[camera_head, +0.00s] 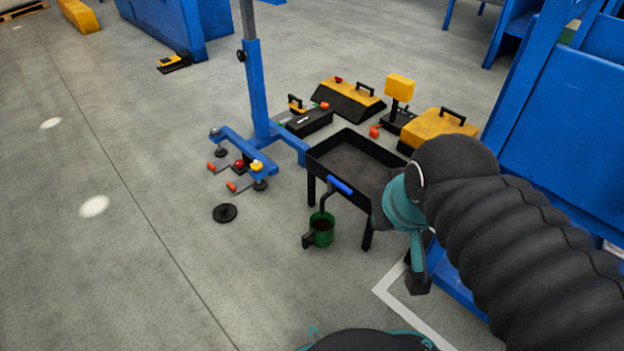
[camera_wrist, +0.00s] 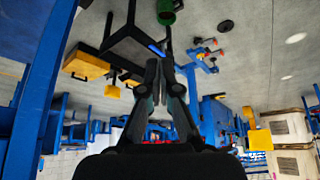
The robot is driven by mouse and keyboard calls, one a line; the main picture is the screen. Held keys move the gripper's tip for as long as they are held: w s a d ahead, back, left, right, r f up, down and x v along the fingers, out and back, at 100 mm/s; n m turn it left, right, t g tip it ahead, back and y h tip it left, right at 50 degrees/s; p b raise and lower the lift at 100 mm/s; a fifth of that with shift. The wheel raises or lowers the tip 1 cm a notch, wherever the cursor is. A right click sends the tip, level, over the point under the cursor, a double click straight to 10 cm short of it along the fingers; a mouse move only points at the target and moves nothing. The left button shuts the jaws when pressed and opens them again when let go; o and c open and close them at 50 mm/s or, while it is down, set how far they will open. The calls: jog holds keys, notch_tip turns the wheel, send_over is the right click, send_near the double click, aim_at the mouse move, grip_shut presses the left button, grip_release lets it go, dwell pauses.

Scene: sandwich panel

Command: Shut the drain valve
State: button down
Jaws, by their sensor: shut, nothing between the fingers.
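The drain valve has a blue lever handle (camera_head: 340,185) at the near edge of the black tray stand (camera_head: 322,171). The handle lies roughly along that edge, above a dark outlet pipe. A green cup (camera_head: 322,229) stands on the floor below the outlet. My gripper (camera_head: 379,213) is just right of the handle in the head view, partly hidden by my wrist. In the upside-down wrist view my gripper (camera_wrist: 160,65) is shut and empty, its tips close to the blue handle (camera_wrist: 157,50) in the picture. I cannot tell whether they touch it.
A blue post stand (camera_head: 262,125) with feet is behind left of the tray. Yellow-and-black cases (camera_head: 347,98) lie behind it. A black disc (camera_head: 225,213) lies on the floor to the left. A large blue structure (camera_head: 555,120) is at right. The left floor is mostly clear.

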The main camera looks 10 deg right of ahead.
jog(key=shift+w, duration=0.1)
jog(key=w+a+f+n+g+h+p, duration=0.1)
jog(key=w+f+n+g+p, duration=0.2)
jog(key=w+n, duration=1.15)
jog(key=w+a+f+n+g+h+p, duration=0.1)
jog(key=w+a+f+n+p, duration=0.2)
jog(key=w+f+n, duration=0.7)
notch_tip(320, 180, down, 3)
jog(key=shift+w+a+r+n+p, duration=0.1)
jog(key=shift+w+a+n+p, duration=0.25)
jog(key=shift+w, duration=0.85)
